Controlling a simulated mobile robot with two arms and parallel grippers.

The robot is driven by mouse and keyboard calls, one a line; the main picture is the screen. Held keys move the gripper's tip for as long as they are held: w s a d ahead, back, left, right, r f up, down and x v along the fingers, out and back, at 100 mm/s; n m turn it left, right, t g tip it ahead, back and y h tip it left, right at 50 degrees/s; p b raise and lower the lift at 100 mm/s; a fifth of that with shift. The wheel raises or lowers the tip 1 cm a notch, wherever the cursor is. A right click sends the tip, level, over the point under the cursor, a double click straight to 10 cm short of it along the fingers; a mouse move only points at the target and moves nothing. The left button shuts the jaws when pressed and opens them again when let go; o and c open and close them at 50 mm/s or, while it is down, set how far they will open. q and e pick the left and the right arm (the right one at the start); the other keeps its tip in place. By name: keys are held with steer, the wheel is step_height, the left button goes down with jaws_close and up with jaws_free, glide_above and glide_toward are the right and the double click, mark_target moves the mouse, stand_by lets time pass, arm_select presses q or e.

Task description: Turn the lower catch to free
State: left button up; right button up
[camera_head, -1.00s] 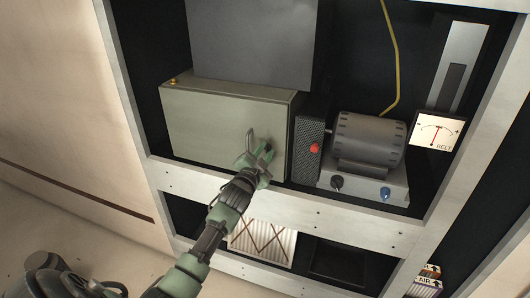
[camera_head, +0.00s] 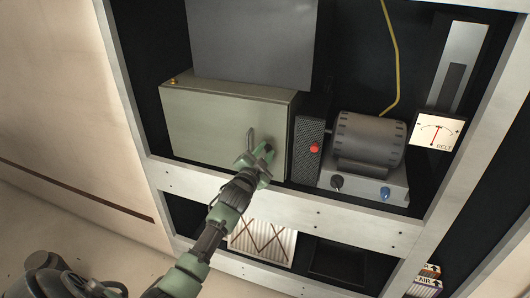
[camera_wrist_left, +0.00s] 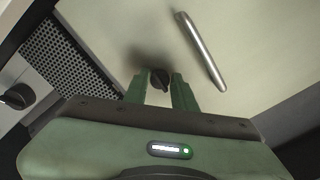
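A grey-green box (camera_head: 205,125) sits in the rack, with a metal bar handle (camera_head: 250,139) on its front that also shows in the left wrist view (camera_wrist_left: 201,50). The lower catch, a small dark knob (camera_wrist_left: 160,79), is on the box front beside the handle. My left gripper (camera_head: 265,153) is at the lower right of the front. In the left wrist view its green fingers (camera_wrist_left: 159,88) stand close on both sides of the knob and appear shut on it. In the head view the gripper hides the knob. My right gripper is not in view.
A perforated dark panel with a red button (camera_head: 314,148) and a motor unit (camera_head: 367,143) stand right of the box. A brass-coloured fitting (camera_head: 174,81) is at the box's top left. A white rack rail (camera_head: 290,211) runs below.

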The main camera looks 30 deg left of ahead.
arm_select(q)
steer(key=shift+o, duration=1.3)
steer(key=v, duration=0.7)
steer(key=shift+s, duration=0.4)
